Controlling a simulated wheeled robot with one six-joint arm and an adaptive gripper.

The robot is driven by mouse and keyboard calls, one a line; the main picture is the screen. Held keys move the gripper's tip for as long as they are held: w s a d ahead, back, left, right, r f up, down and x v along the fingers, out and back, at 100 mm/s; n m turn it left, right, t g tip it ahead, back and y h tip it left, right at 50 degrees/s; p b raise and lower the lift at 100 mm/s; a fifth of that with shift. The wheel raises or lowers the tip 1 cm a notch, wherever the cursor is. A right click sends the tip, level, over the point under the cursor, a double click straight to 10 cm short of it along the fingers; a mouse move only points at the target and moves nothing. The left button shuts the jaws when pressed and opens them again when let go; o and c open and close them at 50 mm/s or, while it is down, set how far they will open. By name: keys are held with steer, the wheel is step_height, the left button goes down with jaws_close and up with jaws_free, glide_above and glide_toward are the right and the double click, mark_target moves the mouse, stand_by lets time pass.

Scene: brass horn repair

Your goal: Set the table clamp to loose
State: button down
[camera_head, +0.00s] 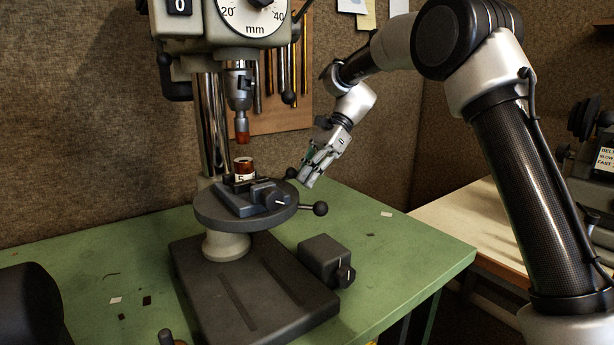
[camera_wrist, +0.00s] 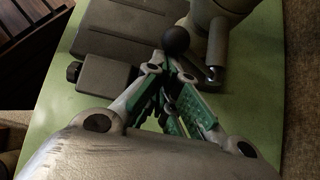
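The drill press has a round grey table (camera_head: 230,207). A dark ball-ended lever (camera_head: 320,208) sticks out at its right, and another dark ball (camera_head: 291,173) shows behind its right edge. I cannot tell for sure which is the table clamp. My gripper (camera_head: 306,181) is just right of the rear ball, pointing down and left. In the wrist view, a black ball (camera_wrist: 175,40) on a lever lies just beyond my gripper (camera_wrist: 171,74), near the grey column part. The green-padded fingers run close together at their tips. Whether they touch the lever or hold anything is unclear.
A small vise (camera_head: 257,196) and a labelled reddish cylinder (camera_head: 243,169) stand on the round table under the chuck (camera_head: 240,95). A grey switch box (camera_head: 325,258) is beside the base (camera_head: 255,300). The green bench (camera_head: 400,250) is mostly clear at the right.

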step_height(320, 180, down, 4)
steer(key=d, duration=0.2)
steer(key=w+a+v, duration=0.1)
steer(key=w+v, duration=0.1)
steer(key=v, duration=0.8)
steer(key=shift+r, duration=0.1)
